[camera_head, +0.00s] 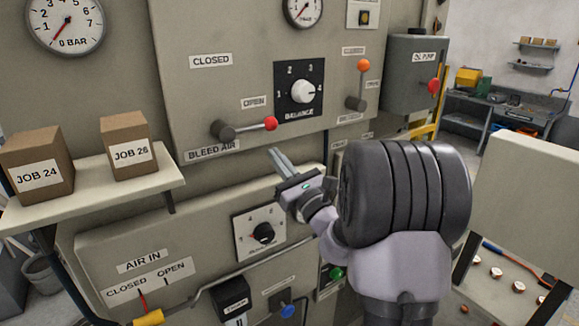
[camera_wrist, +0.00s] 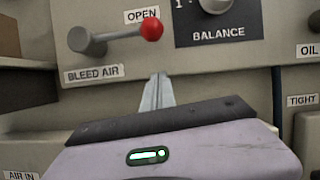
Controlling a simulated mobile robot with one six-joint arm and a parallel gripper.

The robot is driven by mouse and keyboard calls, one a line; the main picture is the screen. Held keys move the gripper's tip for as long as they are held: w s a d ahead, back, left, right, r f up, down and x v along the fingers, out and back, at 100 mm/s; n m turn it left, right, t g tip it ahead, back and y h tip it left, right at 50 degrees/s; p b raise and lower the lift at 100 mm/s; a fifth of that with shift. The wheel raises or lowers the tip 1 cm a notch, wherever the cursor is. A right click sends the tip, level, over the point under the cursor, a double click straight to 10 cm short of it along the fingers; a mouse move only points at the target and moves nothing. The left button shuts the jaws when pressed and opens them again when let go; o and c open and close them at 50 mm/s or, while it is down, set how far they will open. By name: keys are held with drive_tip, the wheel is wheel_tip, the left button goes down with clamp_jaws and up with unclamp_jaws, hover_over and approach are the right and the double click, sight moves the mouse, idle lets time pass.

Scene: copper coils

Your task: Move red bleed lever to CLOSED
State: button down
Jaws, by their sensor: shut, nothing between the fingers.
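The bleed lever (camera_head: 246,128) is a grey pivot and rod with a red ball knob, on the panel above the BLEED AIR label (camera_head: 213,150). Its rod points right, with the knob just below the OPEN label (camera_head: 255,102). The CLOSED label (camera_head: 211,61) sits higher, above the pivot. In the wrist view the lever (camera_wrist: 118,37) is at the upper left, its red knob below OPEN. My gripper (camera_head: 277,154) is shut and empty, its fingertips just below the red knob and apart from it in the head view. The fingertips also show in the wrist view (camera_wrist: 158,80).
A BALANCE dial (camera_head: 301,91) sits right of the lever, and an orange-knobbed lever (camera_head: 360,85) farther right. A shelf (camera_head: 110,185) with boxes JOB 24 (camera_head: 38,163) and JOB 26 (camera_head: 127,147) juts out at left. The panel above the lever is clear.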

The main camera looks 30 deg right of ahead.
drive_tip(key=r, duration=0.2)
drive_tip(key=r+p, duration=0.1)
drive_tip(key=r, duration=0.1)
drive_tip(key=shift+s+a, duration=0.1)
drive_tip(key=shift+a, duration=0.15)
drive_tip(key=shift+r, duration=0.15)
drive_tip(key=shift+s+a+r+n+g+y+b, duration=0.1)
drive_tip(key=shift+a+r+n+g+y+b, duration=1)
drive_tip(key=shift+r+n, duration=2)
drive_tip(key=shift+a+r+n+g+y+b, duration=1.1)
drive_tip(key=shift+r+n, duration=0.8)
drive_tip(key=shift+n, duration=2.4)
drive_tip(key=shift+s+a+r+n+g+y+b, duration=0.1)
drive_tip(key=shift+a+r+n+g+y+b, duration=0.95)
drive_tip(key=shift+r+n, duration=2.05)
drive_tip(key=shift+a+f+n+h, duration=0.35)
drive_tip(key=shift+f+n, duration=0.2)
drive_tip(key=shift+n, duration=0.15)
